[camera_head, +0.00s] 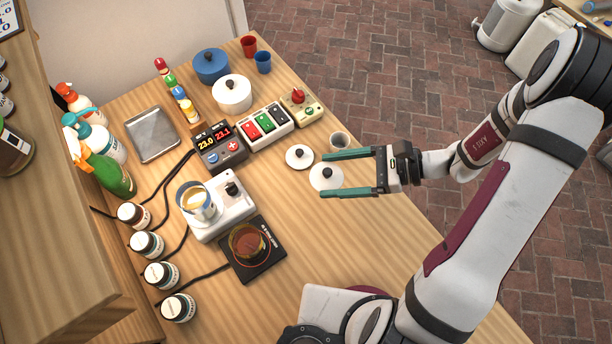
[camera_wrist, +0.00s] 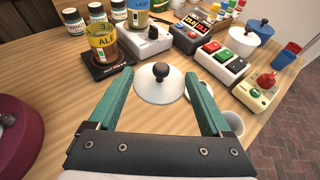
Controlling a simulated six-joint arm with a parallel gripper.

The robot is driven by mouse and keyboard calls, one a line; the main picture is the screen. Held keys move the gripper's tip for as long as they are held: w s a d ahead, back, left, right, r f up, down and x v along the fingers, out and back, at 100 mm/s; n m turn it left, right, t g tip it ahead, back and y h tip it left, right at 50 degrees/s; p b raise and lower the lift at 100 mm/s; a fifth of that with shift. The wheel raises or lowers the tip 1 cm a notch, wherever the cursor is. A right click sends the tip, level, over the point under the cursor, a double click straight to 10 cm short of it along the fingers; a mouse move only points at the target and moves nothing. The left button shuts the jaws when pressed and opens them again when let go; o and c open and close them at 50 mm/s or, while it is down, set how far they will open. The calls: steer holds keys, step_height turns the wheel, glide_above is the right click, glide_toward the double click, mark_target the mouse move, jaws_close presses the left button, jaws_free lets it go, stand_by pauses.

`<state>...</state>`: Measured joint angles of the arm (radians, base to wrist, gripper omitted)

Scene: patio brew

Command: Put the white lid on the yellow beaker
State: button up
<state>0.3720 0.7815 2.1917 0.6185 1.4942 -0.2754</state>
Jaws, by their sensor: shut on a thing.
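My gripper (camera_head: 324,174) is shut on a white lid (camera_head: 326,179) with a black knob, its two green fingers at opposite sides of the rim. In the wrist view the held lid (camera_wrist: 154,92) sits between the fingertips (camera_wrist: 162,88), knob up and roughly level. The yellow beaker (camera_wrist: 103,42) has a yellow ALE label, amber contents and an open top. It stands on a black plate; in the head view the beaker (camera_head: 247,242) is left of and nearer than my gripper. The lid and beaker are apart.
A second white lid (camera_head: 299,157) lies beside the held one, near a small cup (camera_head: 340,140). A blue-labelled beaker (camera_head: 195,203) stands on a white device (camera_head: 226,212) beside the black plate (camera_head: 270,264). Several jars line the left side. The front table is mostly clear.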

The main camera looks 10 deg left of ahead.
mark_target(232, 249)
steer(key=shift+v, duration=0.8)
steer(key=s+a+r+n+g+h, duration=0.1)
steer(key=s+r+n+g, duration=0.1)
steer(key=r+n+g, duration=0.1)
steer(key=s+a+r+n+g+h, duration=0.2)
steer(key=s+r+g, duration=0.1)
steer(key=s+a+r+n+g+h, duration=0.1)
steer(key=s+a+r+n+g, duration=0.1)
steer(key=r+n, duration=0.1)
steer(key=shift+s+a+r+n+g+h, duration=0.15)
steer(key=shift+s+r+n+g+h, duration=0.15)
steer(key=shift+r+g, duration=0.1)
steer(key=s+a+f, duration=0.5)
steer(key=a+f, duration=0.1)
steer(key=a, duration=0.3)
steer(key=shift+s, duration=0.25)
steer(key=f, duration=0.2)
steer(key=a+f, duration=0.1)
steer(key=f, duration=0.1)
steer(key=shift+s+f, duration=0.15)
steer(key=shift+f, duration=0.15)
steer(key=shift+f, duration=0.4)
steer(key=o, duration=1.1)
